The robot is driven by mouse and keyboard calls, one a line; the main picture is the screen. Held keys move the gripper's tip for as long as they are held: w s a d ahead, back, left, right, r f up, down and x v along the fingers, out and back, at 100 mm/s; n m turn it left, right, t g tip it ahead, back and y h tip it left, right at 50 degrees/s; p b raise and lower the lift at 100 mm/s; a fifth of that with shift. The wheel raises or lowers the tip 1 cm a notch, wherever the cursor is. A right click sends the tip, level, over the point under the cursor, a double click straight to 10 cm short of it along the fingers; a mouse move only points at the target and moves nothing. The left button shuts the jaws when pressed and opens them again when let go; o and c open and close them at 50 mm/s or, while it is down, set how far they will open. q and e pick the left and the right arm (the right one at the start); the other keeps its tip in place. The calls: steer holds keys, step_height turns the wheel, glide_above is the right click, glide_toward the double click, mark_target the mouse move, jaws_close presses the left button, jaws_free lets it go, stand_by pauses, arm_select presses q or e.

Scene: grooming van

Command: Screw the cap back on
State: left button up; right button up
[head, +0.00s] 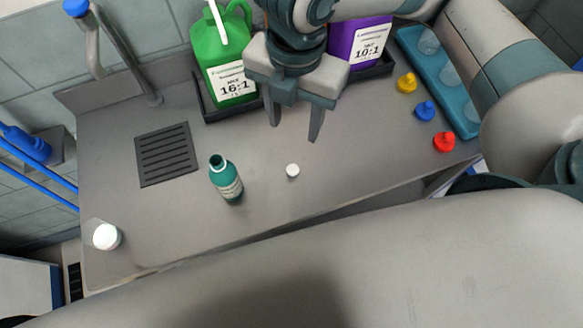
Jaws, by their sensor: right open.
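A teal bottle (226,178) with a pale label stands upright on the grey counter, its neck open and uncapped. A small white cap (292,170) lies on the counter to the right of the bottle, apart from it. My right gripper (295,132) is open and empty, its fingers pointing down above the counter, a little behind the white cap in the picture. My left gripper is not in view.
A green jug (221,60) and a purple jug (358,42) stand in a dark tray (212,112) at the back. A drain grate (166,154) is left of the bottle. A white-topped jar (106,237) stands far left. Yellow (406,83), blue (425,110) and red (444,142) pieces sit right.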

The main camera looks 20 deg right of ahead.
steer(key=f+b, duration=0.3)
steer(key=f, duration=0.1)
steer(key=shift+w+f+b, duration=0.2)
steer(key=shift+f+b, duration=0.1)
steer(key=shift+b, duration=0.1)
steer(key=p, duration=0.1)
glide_above(292, 170)
steer(key=s, duration=0.1)
step_height(292, 170, down, 12)
steer(key=shift+f, duration=0.1)
stand_by(0.4)
steer(key=shift+w+f, duration=0.1)
steer(key=shift+f, duration=0.35)
steer(key=shift+w+f+p, duration=0.2)
steer(key=shift+f+p, duration=0.2)
steer(key=shift+f, duration=0.7)
steer(key=shift+w+f+p, duration=0.15)
steer(key=shift+f+p, duration=0.2)
steer(key=shift+f, duration=0.7)
